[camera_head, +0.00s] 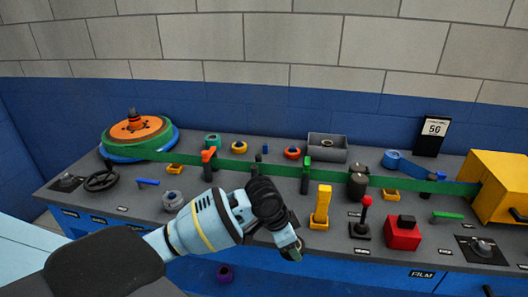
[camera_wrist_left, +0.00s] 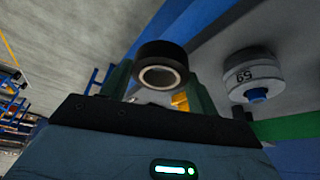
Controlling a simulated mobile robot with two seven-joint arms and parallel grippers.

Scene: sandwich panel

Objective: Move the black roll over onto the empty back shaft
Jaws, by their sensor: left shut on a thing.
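My left gripper (camera_wrist_left: 158,90) is shut on the black roll (camera_wrist_left: 160,60), a short black ring with a pale core. The roll sits between the fingertips in the left wrist view. In the head view my left gripper (camera_head: 290,250) hangs at the console's front edge, and I cannot make out the roll there. A short dark upright post (camera_head: 265,148) without a roll stands in the back row, between a yellow roll (camera_head: 239,148) and an orange-red roll (camera_head: 292,152). My right gripper is not in view.
A green belt (camera_head: 400,182) runs across the console between the green wheel (camera_head: 150,142) and a yellow box (camera_head: 500,182). A teal roll (camera_head: 212,139), grey bin (camera_head: 313,146), yellow block (camera_head: 321,205) and red-knobbed lever (camera_head: 366,203) stand nearby. A purple roll (camera_head: 224,272) is below the front edge.

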